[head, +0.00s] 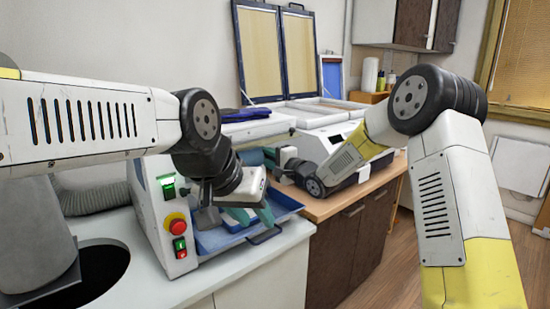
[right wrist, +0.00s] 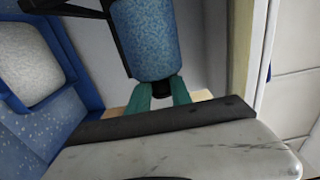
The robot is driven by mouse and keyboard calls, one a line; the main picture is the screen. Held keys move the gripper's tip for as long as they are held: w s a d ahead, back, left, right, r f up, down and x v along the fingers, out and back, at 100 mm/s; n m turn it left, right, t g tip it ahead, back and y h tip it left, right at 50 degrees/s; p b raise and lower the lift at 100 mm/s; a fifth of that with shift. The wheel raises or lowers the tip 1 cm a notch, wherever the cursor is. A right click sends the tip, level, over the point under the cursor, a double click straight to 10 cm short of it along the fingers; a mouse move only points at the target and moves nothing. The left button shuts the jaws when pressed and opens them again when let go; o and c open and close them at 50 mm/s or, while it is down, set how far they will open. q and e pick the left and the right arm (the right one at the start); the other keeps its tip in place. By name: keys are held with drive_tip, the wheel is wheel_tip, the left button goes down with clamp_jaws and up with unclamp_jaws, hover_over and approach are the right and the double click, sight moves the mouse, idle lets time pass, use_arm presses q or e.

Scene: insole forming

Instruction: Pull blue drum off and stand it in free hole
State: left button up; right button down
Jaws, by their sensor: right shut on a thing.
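The blue drum (right wrist: 146,38) is a speckled blue cylinder in the right wrist view, with a dark end piece below it. The teal fingers of my right gripper (right wrist: 162,92) are shut on that dark end. In the head view, my right gripper (head: 273,158) is behind the white machine's front, with the blue drum (head: 250,157) beside it to the left. My left gripper (head: 253,213) hangs over the blue tray with its teal fingers apart, seemingly empty. Whether the drum is still on its shaft is hidden. A dark round hole (head: 105,262) shows in the white counter.
The white machine (head: 172,215) has a green switch and a red stop button. A blue tray (head: 215,240) with a dark handle lies beside it. A speckled blue part with a grey face (right wrist: 40,62) is close left in the wrist view. Framed panels stand behind.

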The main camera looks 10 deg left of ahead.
drive_tip(key=shift+w+d, duration=1.2)
drive_tip(key=shift+w, duration=0.3)
drive_tip(key=v, duration=1.5)
idle(0.8)
drive_tip(key=shift+w+d, duration=0.1)
